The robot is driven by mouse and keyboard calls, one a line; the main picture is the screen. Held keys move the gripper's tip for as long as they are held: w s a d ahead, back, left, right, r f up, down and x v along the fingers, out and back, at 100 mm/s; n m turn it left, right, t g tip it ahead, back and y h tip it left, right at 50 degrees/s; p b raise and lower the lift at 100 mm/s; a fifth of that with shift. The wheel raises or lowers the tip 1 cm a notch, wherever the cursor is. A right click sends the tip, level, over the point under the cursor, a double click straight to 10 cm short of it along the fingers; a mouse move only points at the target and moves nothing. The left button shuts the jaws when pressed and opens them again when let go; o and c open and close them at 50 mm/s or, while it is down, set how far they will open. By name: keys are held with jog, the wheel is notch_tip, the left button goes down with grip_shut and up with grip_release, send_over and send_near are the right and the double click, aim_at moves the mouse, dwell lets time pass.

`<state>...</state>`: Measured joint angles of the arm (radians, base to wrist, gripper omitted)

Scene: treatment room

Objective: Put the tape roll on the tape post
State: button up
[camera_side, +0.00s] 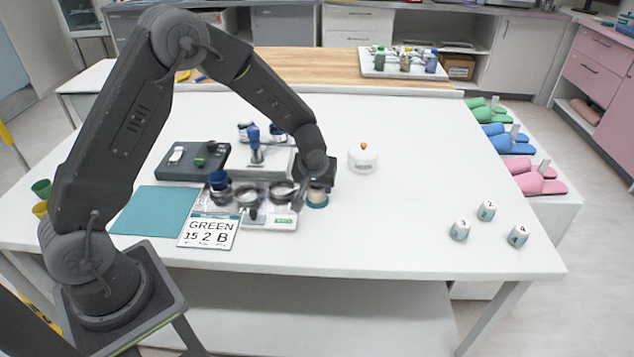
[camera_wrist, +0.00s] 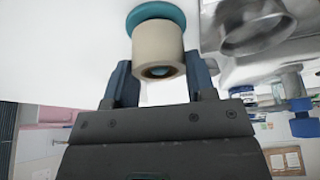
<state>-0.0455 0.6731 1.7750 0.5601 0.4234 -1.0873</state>
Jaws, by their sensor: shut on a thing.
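The tape roll (camera_side: 318,194) is a beige cylinder at the middle of the white table. My gripper (camera_side: 318,181) is over it and shut on it. In the wrist view my gripper's fingers (camera_wrist: 161,76) grip the sides of the roll (camera_wrist: 158,46). The tape post shows as a round teal base (camera_side: 317,204), directly under the roll in the side view and behind it in the wrist view (camera_wrist: 155,12). A bluish tip shows inside the roll's dark hole, so the roll appears to be around the post. Whether it touches the base is unclear.
Shiny metal dishes (camera_side: 247,193) stand close to the left of my gripper. A white lidded pot (camera_side: 363,158) stands to the right and behind. A plate reading GREEN (camera_side: 208,231) and a teal mat (camera_side: 153,211) lie left. The table's front right is clear up to several numbered cups.

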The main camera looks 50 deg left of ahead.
jog(key=shift+f, duration=0.35)
jog(key=o, duration=0.6)
jog(key=shift+v, duration=5.55)
